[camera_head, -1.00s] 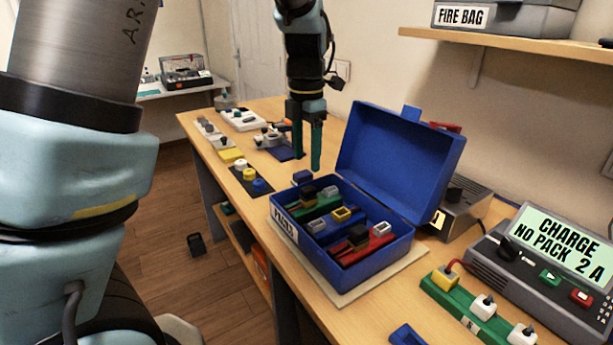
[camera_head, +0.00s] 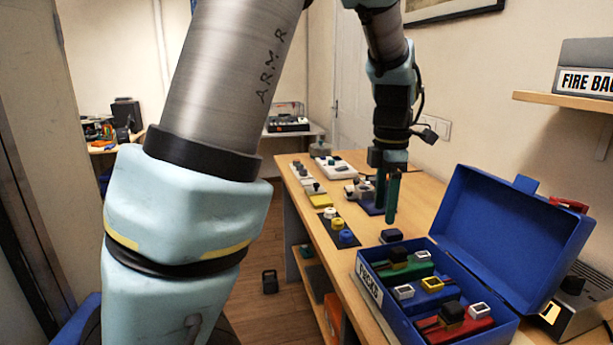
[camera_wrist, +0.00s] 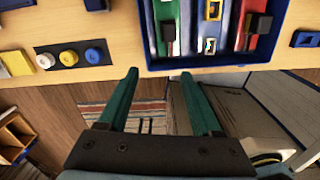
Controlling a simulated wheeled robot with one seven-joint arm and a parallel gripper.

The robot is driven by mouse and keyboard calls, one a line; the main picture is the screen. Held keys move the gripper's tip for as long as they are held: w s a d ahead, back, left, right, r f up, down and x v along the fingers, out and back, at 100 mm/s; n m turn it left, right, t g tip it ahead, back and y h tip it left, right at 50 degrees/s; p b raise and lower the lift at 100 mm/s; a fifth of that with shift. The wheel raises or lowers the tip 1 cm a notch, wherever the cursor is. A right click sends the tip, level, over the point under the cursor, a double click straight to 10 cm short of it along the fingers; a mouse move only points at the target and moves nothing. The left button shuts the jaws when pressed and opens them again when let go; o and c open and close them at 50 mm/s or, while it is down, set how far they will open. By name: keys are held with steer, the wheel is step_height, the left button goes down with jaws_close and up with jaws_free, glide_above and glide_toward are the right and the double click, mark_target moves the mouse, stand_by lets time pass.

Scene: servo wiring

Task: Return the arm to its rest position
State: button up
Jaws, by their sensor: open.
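My gripper (camera_head: 387,190) hangs below my arm in the head view, its green fingers pointing down above the wooden bench, behind the blue box. In the wrist view my gripper (camera_wrist: 160,95) shows two green fingers spread apart with nothing between them. The floor and the bench's front edge lie beyond the fingers there. The open blue box (camera_head: 375,308) labelled PACKS holds red, blue and green packs; its near part is cut off by the frame. The box also shows at the top of the wrist view (camera_wrist: 215,62).
The bench (camera_head: 300,190) carries a dark strip with white, yellow and blue knobs (camera_head: 338,228) left of the box. The raised blue lid (camera_head: 510,235) stands at the right. A shelf (camera_head: 570,103) with the fire bag (camera_head: 590,70) is on the right wall.

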steer(key=s+a+f+m, duration=0.1)
steer(key=a+f+m, duration=0.1)
steer(key=a+m, duration=0.4)
steer(key=s+a+f+m+t, duration=0.1)
steer(key=s+a+f+m, duration=0.1)
steer(key=a+m, duration=0.5)
steer(key=s+a+f+m, duration=0.2)
steer(key=a+m, duration=0.4)
steer(key=a, duration=0.7)
steer(key=shift+f+t, duration=0.3)
steer(key=shift+f, duration=0.1)
